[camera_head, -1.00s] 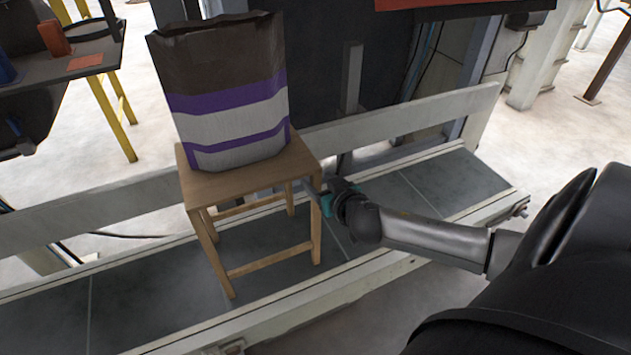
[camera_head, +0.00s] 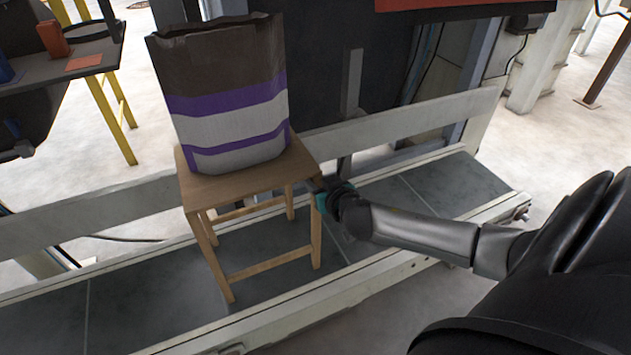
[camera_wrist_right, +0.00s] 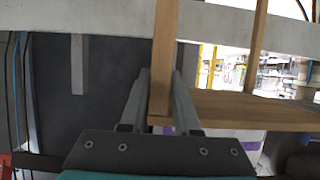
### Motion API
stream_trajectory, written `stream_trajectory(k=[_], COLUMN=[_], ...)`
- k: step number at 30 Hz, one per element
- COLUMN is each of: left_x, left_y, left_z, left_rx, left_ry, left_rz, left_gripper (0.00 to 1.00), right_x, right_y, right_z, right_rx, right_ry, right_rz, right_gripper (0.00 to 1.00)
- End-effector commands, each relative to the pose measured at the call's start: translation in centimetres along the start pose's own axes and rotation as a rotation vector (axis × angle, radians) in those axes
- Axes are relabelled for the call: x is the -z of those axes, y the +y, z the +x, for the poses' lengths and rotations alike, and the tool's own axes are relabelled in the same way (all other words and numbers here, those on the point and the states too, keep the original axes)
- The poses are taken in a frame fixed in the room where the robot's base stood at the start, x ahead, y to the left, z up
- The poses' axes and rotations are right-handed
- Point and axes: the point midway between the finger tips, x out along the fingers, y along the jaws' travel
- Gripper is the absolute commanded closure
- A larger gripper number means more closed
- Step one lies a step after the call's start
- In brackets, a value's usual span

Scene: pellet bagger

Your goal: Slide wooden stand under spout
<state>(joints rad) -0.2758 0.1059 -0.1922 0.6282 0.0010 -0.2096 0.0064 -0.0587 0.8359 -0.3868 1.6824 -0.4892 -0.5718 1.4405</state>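The wooden stand (camera_head: 226,187) is a light-brown stool on the grey conveyor-like bed. A brown, white and purple bag (camera_head: 222,95) stands upright on its seat. My right gripper (camera_head: 322,193) is at the stand's near right leg, just below the seat. In the right wrist view, where the stand appears upside down, the two fingers of my right gripper (camera_wrist_right: 160,95) lie on either side of a wooden leg (camera_wrist_right: 165,50). I cannot tell whether they press on it. The spout is not clearly in view. My left gripper is not in view.
A white rail (camera_head: 395,129) runs behind the stand, and a low white edge (camera_head: 300,308) runs along the front of the grey bed (camera_head: 150,290). The bed is clear on both sides of the stand. A dark table (camera_head: 85,68) stands at upper left.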

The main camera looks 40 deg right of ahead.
Motion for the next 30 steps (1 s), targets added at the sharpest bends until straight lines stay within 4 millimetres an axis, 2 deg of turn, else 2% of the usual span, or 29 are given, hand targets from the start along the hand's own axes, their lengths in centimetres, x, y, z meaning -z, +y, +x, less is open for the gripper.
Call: stream_trajectory(k=[1,7,30], left_x=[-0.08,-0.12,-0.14], left_y=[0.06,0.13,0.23], left_z=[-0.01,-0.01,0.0], left_rx=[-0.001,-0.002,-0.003], left_ry=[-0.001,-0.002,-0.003], left_rz=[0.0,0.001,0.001], left_gripper=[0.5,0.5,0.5], right_x=[-0.02,-0.02,-0.05], right_y=[0.0,-0.01,-0.02], right_z=[-0.01,-0.01,-0.01], right_rx=[0.0,0.0,0.0], right_ry=[0.0,0.0,-0.001], right_rz=[0.0,0.0,0.0], right_gripper=[0.77,0.99,1.0])
